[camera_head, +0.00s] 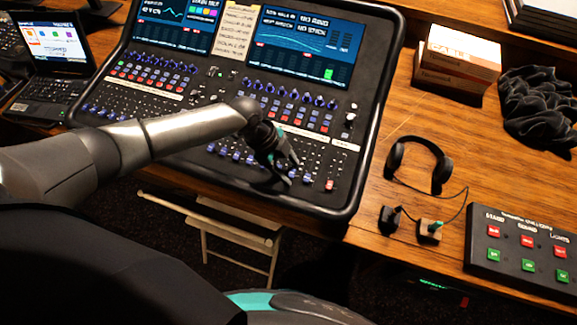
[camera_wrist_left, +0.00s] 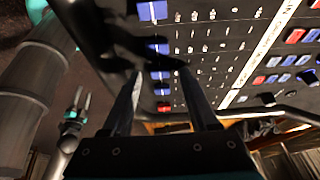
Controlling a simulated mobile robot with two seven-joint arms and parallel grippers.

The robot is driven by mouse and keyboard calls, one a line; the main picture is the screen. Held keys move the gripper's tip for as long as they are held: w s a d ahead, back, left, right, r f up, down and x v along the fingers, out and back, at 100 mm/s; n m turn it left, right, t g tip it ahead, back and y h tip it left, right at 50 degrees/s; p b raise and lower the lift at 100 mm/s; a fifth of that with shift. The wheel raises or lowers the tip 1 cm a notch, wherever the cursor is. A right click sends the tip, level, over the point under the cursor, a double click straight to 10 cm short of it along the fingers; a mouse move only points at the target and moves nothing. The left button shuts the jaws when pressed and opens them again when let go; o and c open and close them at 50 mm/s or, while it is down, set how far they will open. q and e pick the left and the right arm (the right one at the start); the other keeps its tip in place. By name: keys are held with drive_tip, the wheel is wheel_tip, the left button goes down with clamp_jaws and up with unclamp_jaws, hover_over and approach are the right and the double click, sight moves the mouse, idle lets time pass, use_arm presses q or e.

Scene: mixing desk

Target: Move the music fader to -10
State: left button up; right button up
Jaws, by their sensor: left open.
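The mixing desk (camera_head: 366,120) is black, with rows of knobs, buttons and fader caps. Blue fader caps (camera_head: 237,157) line its near edge, with one red cap (camera_head: 329,185) at the right end. The red cap also shows in the left wrist view (camera_wrist_left: 163,107). I cannot read which fader is the music one. My left gripper (camera_head: 291,170) is open over the right part of the fader row. In the left wrist view its two fingers stand either side of blue caps (camera_wrist_left: 159,76); contact is unclear. My right gripper (camera_wrist_left: 79,98) is small at the left of that view.
Headphones (camera_head: 418,160), two small plugs or adapters (camera_head: 430,231) and a button box (camera_head: 520,250) lie right of the desk. Boxes (camera_head: 458,56) and black cloth (camera_head: 537,105) are behind them. A laptop (camera_head: 50,70) stands at the left. A folding stool (camera_head: 220,225) is below the front edge.

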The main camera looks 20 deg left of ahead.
use_arm(q)
clamp_jaws()
idle(0.5)
idle(1.0)
